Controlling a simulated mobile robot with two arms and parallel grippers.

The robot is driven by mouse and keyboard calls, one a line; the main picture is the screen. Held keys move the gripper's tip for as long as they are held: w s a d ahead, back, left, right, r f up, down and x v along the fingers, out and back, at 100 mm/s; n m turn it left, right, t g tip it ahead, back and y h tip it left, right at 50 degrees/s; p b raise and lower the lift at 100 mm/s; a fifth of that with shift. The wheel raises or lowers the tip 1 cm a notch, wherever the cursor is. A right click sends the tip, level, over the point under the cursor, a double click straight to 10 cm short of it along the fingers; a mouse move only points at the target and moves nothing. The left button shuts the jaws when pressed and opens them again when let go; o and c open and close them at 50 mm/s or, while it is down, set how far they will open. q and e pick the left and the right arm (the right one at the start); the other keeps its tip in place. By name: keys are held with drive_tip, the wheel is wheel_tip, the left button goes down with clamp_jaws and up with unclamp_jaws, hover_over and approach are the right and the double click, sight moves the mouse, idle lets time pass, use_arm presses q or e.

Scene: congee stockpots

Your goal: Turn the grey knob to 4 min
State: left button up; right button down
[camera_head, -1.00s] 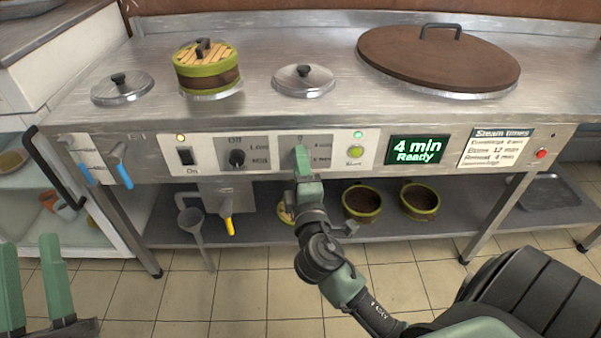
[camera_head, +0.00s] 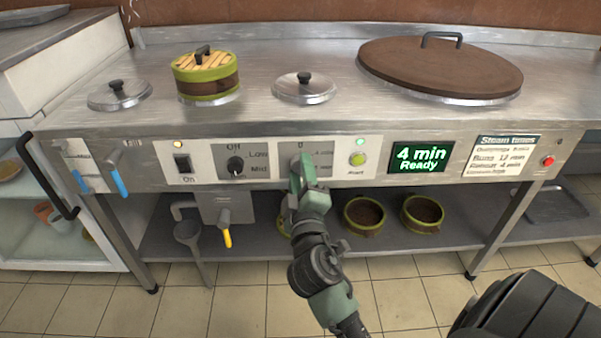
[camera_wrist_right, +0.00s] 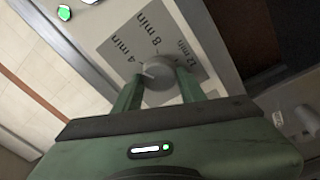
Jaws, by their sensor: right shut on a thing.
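The grey knob (camera_wrist_right: 158,72) sits on a grey dial plate marked 4, 8 and 12 min in the right wrist view. Its pale pointer mark faces the 4 min label (camera_wrist_right: 128,48). My right gripper (camera_wrist_right: 158,90) is shut on the knob, one finger on each side. In the head view my right gripper (camera_head: 300,170) is at the front panel and covers most of the knob. The display (camera_head: 420,157) reads "4 min Ready". My left gripper is out of view.
A steam times card (camera_head: 500,156) is further right. Bowls (camera_head: 364,216) stand on the shelf below.

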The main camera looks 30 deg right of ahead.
drive_tip(key=shift+f, duration=0.1)
drive_tip(key=c, duration=0.8)
unclamp_jaws()
drive_tip(key=shift+c, duration=0.2)
drive_tip(key=b+v, duration=0.3)
drive_tip(key=v, duration=0.4)
drive_tip(key=shift+s+a, duration=0.2)
drive_tip(key=shift+s, duration=0.15)
